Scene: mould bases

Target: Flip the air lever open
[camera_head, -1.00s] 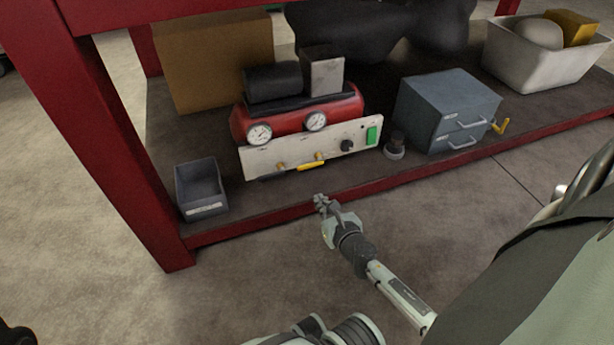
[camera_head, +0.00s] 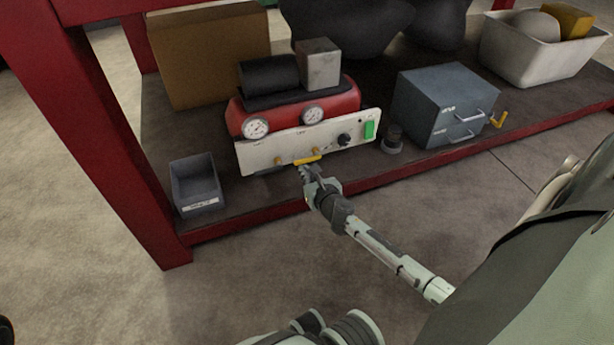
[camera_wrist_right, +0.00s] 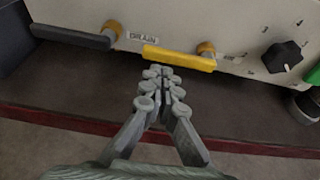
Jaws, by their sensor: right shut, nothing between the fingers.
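The compressor's pale front panel (camera_head: 290,146) carries two levers on brass stems. The yellow lever (camera_head: 307,160) lies across the panel's lower edge; it also shows in the right wrist view (camera_wrist_right: 180,58). A dark grey lever (camera_wrist_right: 72,37) sits left of it, beside a label reading DRAIN (camera_wrist_right: 143,38). The yellow lever's own label is not readable. My right gripper (camera_head: 304,170) is shut and empty, with its fingertips just below the yellow lever, near its left part. In the right wrist view the fingertips (camera_wrist_right: 161,74) are close under the lever; contact cannot be told.
A black knob (camera_wrist_right: 284,56) and a green switch (camera_head: 369,130) are on the panel's right. A grey bin (camera_head: 196,186) stands left, a small dark object (camera_head: 392,140) and a blue-grey drawer box (camera_head: 440,108) right. The shelf's red front edge (camera_head: 400,168) runs beneath my arm.

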